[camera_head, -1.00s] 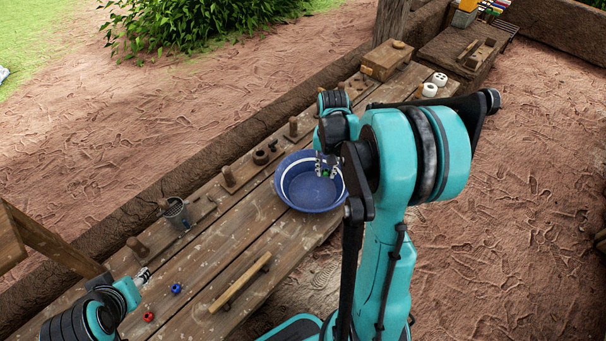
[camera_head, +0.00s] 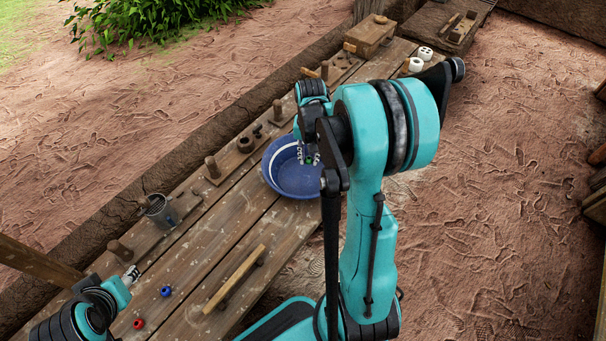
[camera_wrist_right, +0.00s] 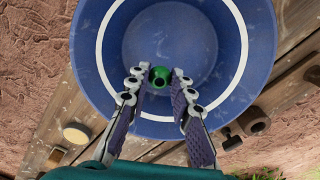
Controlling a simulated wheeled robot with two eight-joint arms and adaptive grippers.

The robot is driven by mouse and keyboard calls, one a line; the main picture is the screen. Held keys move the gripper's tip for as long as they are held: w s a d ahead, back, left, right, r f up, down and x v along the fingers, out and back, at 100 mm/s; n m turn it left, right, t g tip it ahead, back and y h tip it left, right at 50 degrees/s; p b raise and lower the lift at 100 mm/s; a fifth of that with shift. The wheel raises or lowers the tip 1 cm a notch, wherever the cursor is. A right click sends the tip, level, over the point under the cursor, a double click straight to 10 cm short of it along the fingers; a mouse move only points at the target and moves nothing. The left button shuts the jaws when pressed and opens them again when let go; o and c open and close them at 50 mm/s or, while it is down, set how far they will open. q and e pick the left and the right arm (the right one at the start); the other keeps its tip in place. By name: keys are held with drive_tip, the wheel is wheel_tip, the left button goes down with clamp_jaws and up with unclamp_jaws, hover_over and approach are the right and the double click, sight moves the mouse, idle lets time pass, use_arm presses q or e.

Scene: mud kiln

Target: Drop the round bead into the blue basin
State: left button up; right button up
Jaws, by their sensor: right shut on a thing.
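The round green bead (camera_wrist_right: 160,77), with a dark hole, is between the fingertips of my right gripper (camera_wrist_right: 160,88). The gripper is shut on it. In the head view the right gripper (camera_head: 308,158) and the small green bead (camera_head: 309,161) show over the basin, partly hidden by my arm. The blue basin (camera_head: 291,188) stands on the wooden table, with a white band inside. In the right wrist view the basin (camera_wrist_right: 88,62) lies behind the bead, and its inside looks empty. My left gripper (camera_head: 131,275) is low at the left, away from the basin; its jaw state is unclear.
A blue bead (camera_head: 166,291) and a red bead (camera_head: 139,323) lie on the table (camera_head: 190,262) at the near left. A wooden bar (camera_head: 235,278), a metal cup (camera_head: 160,211) and several wooden pegs stand around. A wooden box (camera_head: 370,37) is at the far end.

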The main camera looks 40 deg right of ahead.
drive_tip(key=o, duration=0.9)
drive_tip(key=shift+r, duration=0.1)
wheel_tip(320, 180, up, 12)
drive_tip(key=shift+f, duration=0.1)
drive_tip(key=s+a+n+t, duration=0.2)
drive_tip(key=s+a+n, duration=0.1)
drive_tip(key=a, duration=0.3)
drive_tip(key=s+a+n+t, duration=0.2)
drive_tip(key=s+a+n, duration=0.1)
drive_tip(key=a, duration=0.4)
drive_tip(key=s+a+n+t, duration=0.2)
drive_tip(key=s+a+t, duration=0.1)
drive_tip(key=a, duration=0.4)
drive_tip(key=shift+s+n, duration=0.35)
drive_tip(key=shift+n, duration=0.05)
